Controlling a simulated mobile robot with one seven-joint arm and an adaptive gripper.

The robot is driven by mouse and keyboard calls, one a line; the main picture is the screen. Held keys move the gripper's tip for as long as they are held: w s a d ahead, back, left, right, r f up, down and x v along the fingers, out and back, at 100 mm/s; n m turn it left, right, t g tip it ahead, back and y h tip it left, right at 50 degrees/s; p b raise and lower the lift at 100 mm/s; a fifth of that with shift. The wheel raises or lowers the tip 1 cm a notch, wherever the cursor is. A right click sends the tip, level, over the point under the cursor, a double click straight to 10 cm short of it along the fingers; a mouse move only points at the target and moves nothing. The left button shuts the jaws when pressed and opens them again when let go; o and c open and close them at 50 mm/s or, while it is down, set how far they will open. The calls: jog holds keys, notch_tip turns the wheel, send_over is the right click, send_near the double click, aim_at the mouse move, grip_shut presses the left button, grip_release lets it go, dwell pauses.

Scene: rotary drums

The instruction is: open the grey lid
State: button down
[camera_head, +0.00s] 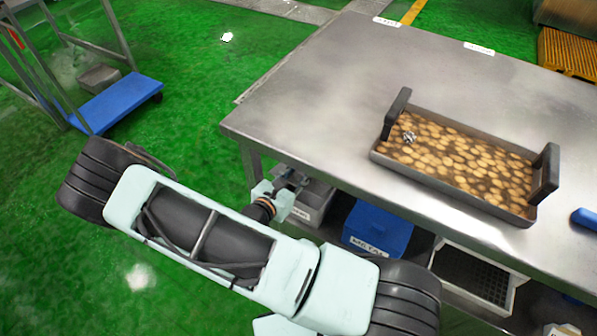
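A grey bin (312,208) with a small label on its front stands on the shelf under the table's near edge, at the picture's centre. Its top is partly hidden by my gripper and the table, so I cannot tell whether its lid is shut. My gripper (287,182) is at the table's near edge, close to the grey bin's left side and top. The fingers are small and dark and partly hidden by my wrist. I cannot tell whether they are open or touch the bin.
A blue bin (377,229) with a label stands right of the grey bin, then a white crate (478,276). The steel table (330,100) overhangs them. On it is a black-handled tray (455,195) of round brown pieces. A blue cart (118,103) stands at left; green floor (200,70) between is open.

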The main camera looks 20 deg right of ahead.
jog(key=shift+w+d+r, duration=0.2)
jog(key=shift+r, duration=0.3)
jog(key=c, duration=1.5)
grip_release()
jog(key=shift+f, duration=0.1)
jog(key=v, duration=1.2)
jog(key=shift+f, duration=0.15)
jog(key=shift+s+a, duration=0.1)
